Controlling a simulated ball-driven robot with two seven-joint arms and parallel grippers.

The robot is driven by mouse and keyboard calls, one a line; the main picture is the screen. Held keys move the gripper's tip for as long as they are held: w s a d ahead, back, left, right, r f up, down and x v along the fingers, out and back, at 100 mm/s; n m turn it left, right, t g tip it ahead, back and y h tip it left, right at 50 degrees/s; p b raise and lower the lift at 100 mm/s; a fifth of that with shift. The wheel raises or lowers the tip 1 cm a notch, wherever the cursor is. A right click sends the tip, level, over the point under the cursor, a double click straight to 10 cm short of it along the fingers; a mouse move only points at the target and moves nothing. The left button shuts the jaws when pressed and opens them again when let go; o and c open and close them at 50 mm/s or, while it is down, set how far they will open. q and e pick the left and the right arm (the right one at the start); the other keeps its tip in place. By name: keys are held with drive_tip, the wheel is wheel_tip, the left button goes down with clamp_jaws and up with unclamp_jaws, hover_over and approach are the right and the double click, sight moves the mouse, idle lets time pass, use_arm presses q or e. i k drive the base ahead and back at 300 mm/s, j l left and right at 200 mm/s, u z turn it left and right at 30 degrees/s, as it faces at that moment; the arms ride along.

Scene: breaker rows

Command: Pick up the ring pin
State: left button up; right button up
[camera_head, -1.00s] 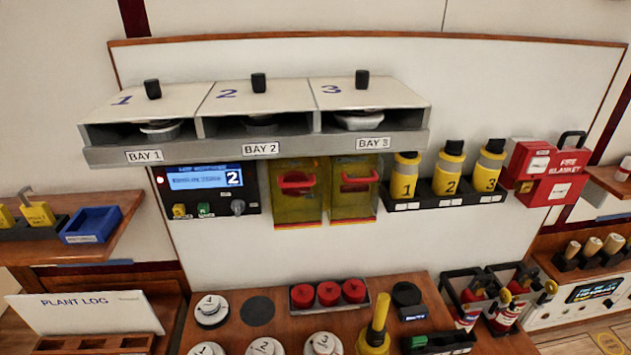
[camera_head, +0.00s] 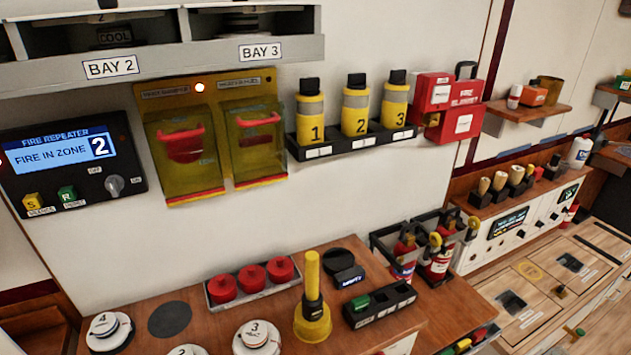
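No piece is clearly readable as a ring pin. Two small red extinguishers, one at the left (camera_head: 405,257) and one at the right (camera_head: 440,262), stand in dark wire racks at the right end of the wooden counter. I cannot tell whether either is the ring pin. Neither of my grippers is in view.
A yellow plunger-like tool (camera_head: 312,305) stands on the counter (camera_head: 205,318), beside a black tray (camera_head: 380,305) with a green piece. Red knobs (camera_head: 252,279) sit in a grey tray. Numbered yellow canisters (camera_head: 355,110) stand on a wall rack above. A panel (camera_head: 70,160) reads "FIRE IN ZONE 2".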

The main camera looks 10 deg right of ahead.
sight(439, 243)
drive_tip(key=i+l, duration=0.1)
drive_tip(key=l, duration=0.4)
drive_tip(key=i+l+u, duration=0.1)
drive_tip(key=l, duration=0.9)
drive_tip(key=i+u, duration=0.05)
